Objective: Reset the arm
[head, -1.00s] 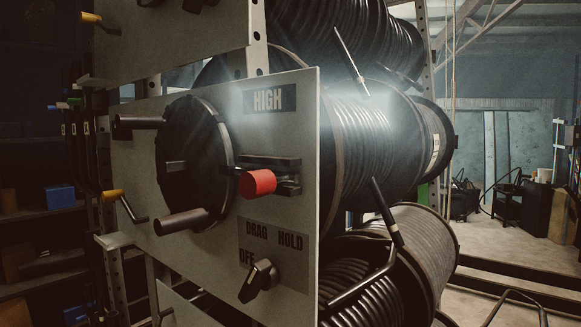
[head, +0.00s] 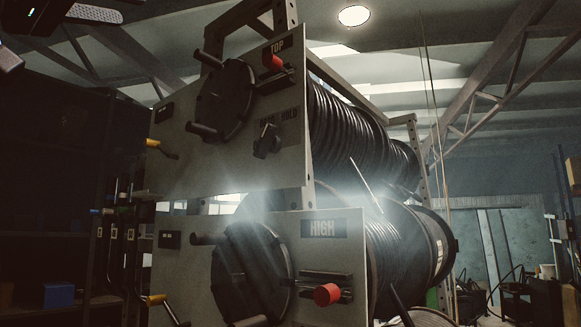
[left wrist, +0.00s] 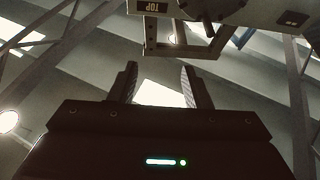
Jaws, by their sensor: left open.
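My left gripper shows from close up in the left wrist view (left wrist: 160,88), its two fingers apart with nothing between them. It points at the ceiling area below the upside-down TOP panel. The TOP reel panel (head: 180,125) and the HIGH reel panel (head: 190,265) stand one above the other, apart from the gripper. My right gripper is in no view.
The panels carry round black hubs with handles, red knobs (head: 327,294) and yellow-handled cranks (head: 155,145). Black hose reels (head: 345,125) fill the rack behind them. Dark shelves with a blue box (head: 58,295) stand at the left. A lit round lamp (head: 354,15) hangs above.

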